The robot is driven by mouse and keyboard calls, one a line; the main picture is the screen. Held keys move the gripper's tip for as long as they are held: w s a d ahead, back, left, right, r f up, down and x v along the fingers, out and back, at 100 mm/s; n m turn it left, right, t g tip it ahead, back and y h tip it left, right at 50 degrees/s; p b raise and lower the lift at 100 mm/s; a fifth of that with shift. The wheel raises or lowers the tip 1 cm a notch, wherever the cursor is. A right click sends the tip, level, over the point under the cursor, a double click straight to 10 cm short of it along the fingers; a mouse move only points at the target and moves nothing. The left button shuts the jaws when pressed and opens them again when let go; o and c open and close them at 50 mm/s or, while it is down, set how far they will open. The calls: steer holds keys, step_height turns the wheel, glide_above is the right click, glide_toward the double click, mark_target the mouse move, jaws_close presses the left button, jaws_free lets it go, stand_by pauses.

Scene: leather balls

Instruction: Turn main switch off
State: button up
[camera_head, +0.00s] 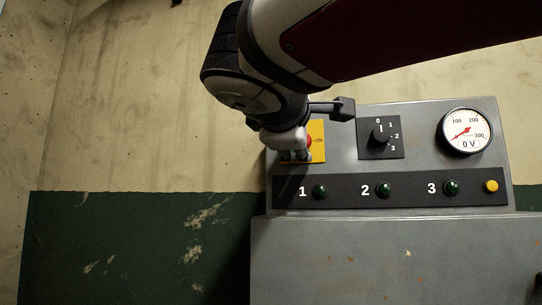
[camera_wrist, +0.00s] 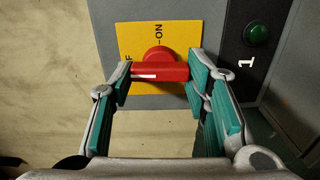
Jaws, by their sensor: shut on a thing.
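The main switch is a red handle with a round hub (camera_wrist: 160,70) on a yellow plate (camera_wrist: 128,36), seen in the wrist view. The handle lies crosswise between my fingers, with a white mark at its left end beside partly hidden lettering that shows an "F". The "ON" label is above the hub, away from the white mark. My gripper (camera_wrist: 158,78) is shut on the handle, one teal pad at each end. In the head view, my gripper (camera_head: 296,155) covers much of the plate (camera_head: 319,130), and only a bit of the red switch (camera_head: 309,141) shows.
On the grey panel (camera_head: 340,118) are a black selector knob (camera_head: 380,134) pointing at 0 and a gauge (camera_head: 466,131) reading 0 V. Below are dark green lamps (camera_head: 319,191) numbered 1 to 3 and a yellow button (camera_head: 491,186). The wall at left is bare.

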steer(key=shift+n, duration=0.3)
steer(key=o, duration=1.2)
steer(key=shift+s, duration=0.1)
steer(key=v, duration=1.1)
steer(key=shift+s+a, duration=0.2)
steer(key=shift+s, duration=0.2)
